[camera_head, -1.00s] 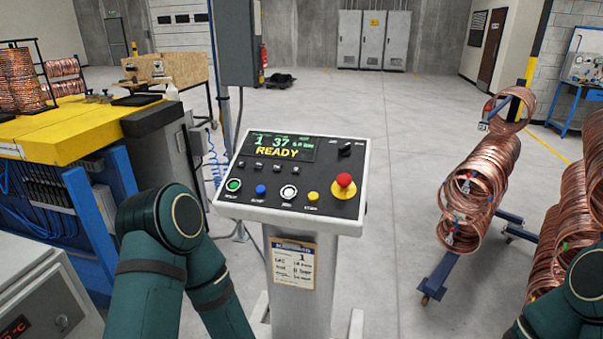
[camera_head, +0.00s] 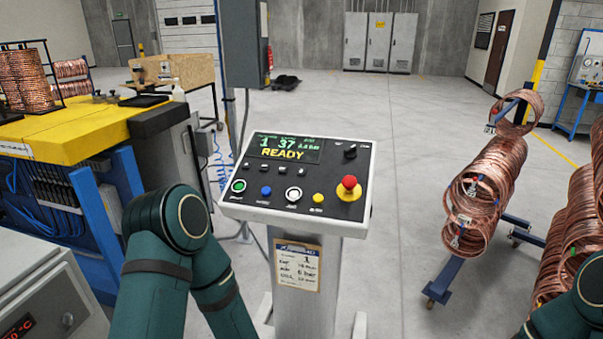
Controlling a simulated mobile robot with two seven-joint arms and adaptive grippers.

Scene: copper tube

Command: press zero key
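The control console (camera_head: 347,222) stands upright ahead of me with a sloped black panel. Its display (camera_head: 284,148) reads "1", "37" and a yellow "READY". Below the display is a row of small dark keys (camera_head: 264,168); their labels are too small to read. Under them are a green button (camera_head: 239,186), a blue button (camera_head: 266,191), a white button (camera_head: 293,194), a yellow button (camera_head: 318,198) and a red mushroom button (camera_head: 349,183). A black selector (camera_head: 350,151) is at upper right. My arms show at lower left and lower right; neither gripper is in view.
A clipboard (camera_head: 298,266) hangs on the console's post. A yellow-topped bench (camera_head: 70,135) stands at left, with a grey cabinet (camera_head: 45,300) nearer me. Copper coils (camera_head: 485,190) hang on blue stands at right. The floor behind the console is mostly clear.

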